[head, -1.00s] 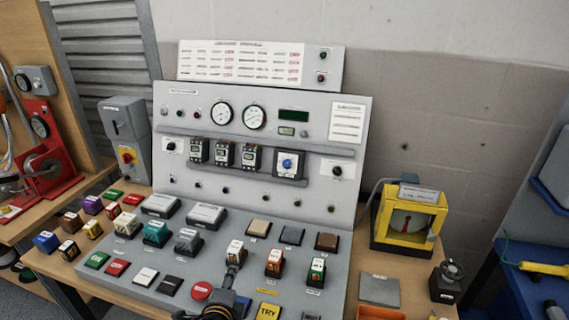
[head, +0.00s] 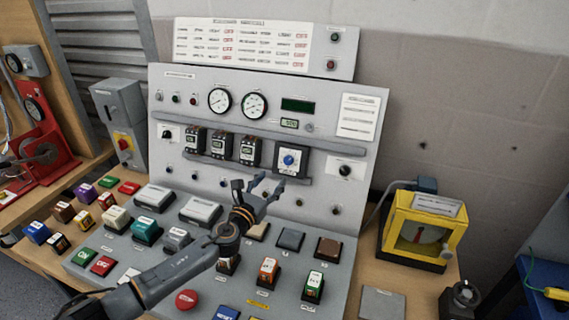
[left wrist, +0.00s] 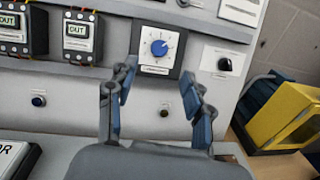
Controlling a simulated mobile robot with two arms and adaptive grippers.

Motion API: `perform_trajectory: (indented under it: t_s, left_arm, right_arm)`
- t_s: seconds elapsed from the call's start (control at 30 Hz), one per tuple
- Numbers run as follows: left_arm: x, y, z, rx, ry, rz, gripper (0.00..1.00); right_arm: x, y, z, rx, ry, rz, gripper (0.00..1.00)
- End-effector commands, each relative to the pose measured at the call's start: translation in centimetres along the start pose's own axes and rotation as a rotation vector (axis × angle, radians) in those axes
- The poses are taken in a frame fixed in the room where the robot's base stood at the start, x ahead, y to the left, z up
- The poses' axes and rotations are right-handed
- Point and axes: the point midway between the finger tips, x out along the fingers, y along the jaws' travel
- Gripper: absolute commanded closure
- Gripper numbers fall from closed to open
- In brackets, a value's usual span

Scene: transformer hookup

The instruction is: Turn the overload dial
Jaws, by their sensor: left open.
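The overload dial (head: 289,160) is a round blue knob on a white plate in a dark frame, on the upright panel right of the breaker-like modules. In the left wrist view the blue dial (left wrist: 159,47) sits ahead, above and between my fingers, with a gap to them. My left gripper (head: 258,182) is open and empty, below and left of the dial in the head view. In the left wrist view its two fingers (left wrist: 158,90) stand apart. My right gripper is not in view.
A black knob (head: 345,170) is right of the dial. A ledge (head: 230,168) runs under the modules (head: 222,145). Coloured blocks and switches cover the sloped desk (head: 200,255). A yellow tester (head: 421,232) stands at right, beside the panel.

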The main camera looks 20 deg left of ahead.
Motion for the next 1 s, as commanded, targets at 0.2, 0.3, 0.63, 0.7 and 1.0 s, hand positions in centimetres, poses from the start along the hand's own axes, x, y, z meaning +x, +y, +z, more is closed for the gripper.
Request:
perform_trajectory:
  t_s: [0.2,0.3,0.63,0.7,1.0]
  left_arm:
    - [4.5,-0.1,0.0,-0.004,-0.001,0.001,0.49]
    - [6.2,-0.1,-0.1,-0.004,-0.001,0.001,0.49]
    - [9.2,-0.1,-0.1,-0.005,0.001,0.000,0.49]
    - [9.3,-0.1,-0.1,-0.004,0.001,-0.001,0.49]
    - [9.3,-0.1,0.0,-0.004,0.001,0.000,0.61]
  right_arm:
    - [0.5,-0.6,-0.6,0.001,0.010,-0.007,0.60]
    - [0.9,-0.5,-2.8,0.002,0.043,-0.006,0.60]
    - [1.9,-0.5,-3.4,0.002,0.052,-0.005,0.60]
    - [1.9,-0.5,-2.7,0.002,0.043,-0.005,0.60]
    - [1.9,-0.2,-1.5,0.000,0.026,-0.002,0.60]
